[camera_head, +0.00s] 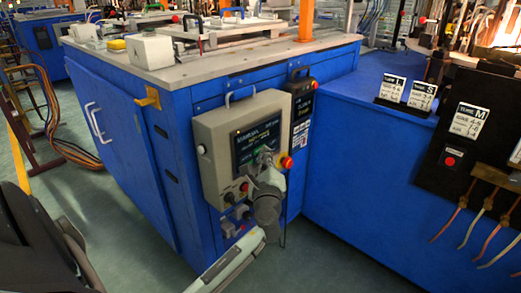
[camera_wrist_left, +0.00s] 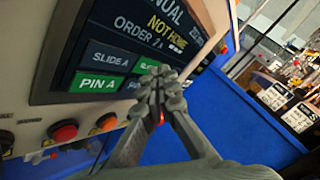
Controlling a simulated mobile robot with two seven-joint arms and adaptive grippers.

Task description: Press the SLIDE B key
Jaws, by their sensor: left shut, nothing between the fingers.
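The control panel's screen (camera_wrist_left: 118,20) reads MANUAL, NOT HOME and ORDER, and carries on-screen keys. SLIDE A (camera_wrist_left: 108,58) is dark, and PIN A (camera_wrist_left: 97,84) is green. To the right of SLIDE A is a green key (camera_wrist_left: 148,64), its label mostly covered by my fingers; its place fits SLIDE B. Another key below it is also largely covered. My left gripper (camera_wrist_left: 162,84) is shut and empty, its fingertips over the right part of the key rows. I cannot tell whether they touch the screen. In the head view the gripper (camera_head: 265,158) covers the screen's lower right. My right gripper is out of view.
The grey panel box (camera_head: 212,143) hangs on a blue cabinet (camera_head: 130,130). Red and orange buttons (camera_wrist_left: 62,131) sit below the screen, and a red button (camera_head: 287,162) is at its right. A dark handled device (camera_head: 302,95) stands beside the box. Label cards (camera_head: 392,87) stand on the blue surface.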

